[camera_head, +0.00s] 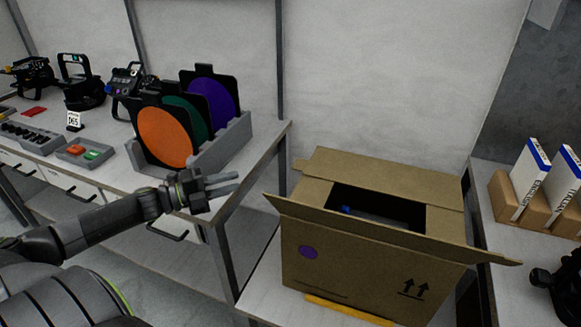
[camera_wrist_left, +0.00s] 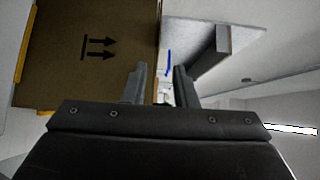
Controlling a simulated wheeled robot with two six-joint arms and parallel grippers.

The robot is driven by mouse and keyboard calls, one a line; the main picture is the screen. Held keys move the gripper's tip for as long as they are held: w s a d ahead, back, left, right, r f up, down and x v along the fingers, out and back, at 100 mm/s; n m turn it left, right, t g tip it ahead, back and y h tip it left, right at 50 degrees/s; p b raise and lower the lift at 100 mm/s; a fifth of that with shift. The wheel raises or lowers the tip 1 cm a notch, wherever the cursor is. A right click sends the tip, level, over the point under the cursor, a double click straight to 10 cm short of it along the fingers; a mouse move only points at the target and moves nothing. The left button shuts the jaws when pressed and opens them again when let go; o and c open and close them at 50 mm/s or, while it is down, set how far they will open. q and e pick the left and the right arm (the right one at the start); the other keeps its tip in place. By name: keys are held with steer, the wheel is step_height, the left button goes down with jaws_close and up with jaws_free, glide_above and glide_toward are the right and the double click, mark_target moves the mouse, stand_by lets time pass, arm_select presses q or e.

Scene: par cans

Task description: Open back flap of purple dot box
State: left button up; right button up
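The cardboard box (camera_head: 350,265) with a purple dot (camera_head: 308,253) on its front stands right of centre. Its front flap (camera_head: 380,232) sticks out toward me. A back panel (camera_head: 385,178), apparently the back flap, lies along the far edge and looks raised or tilted back. Side pieces flank a dark opening with something blue inside. My left gripper (camera_head: 232,183) is left of the box, apart from it, empty, fingers apart. In the left wrist view its fingers (camera_wrist_left: 160,85) show a gap, with a cardboard face with arrows (camera_wrist_left: 80,50) beyond. My right gripper is not seen.
A left workbench (camera_head: 100,165) holds a grey rack (camera_head: 215,150) of orange, green and purple discs, plus trays and devices. White-and-blue packs (camera_head: 530,175) and a black object (camera_head: 555,290) are at the right. A yellow strip (camera_head: 345,311) lies under the box's front.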

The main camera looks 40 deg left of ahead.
arm_select(q)
steer(key=p+x, duration=0.1)
steer(key=x, duration=1.6)
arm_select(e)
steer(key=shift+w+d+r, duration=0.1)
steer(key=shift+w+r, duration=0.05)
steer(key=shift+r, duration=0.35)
arm_select(q)
steer(key=shift+a, duration=0.2)
jaws_close()
stand_by(0.5)
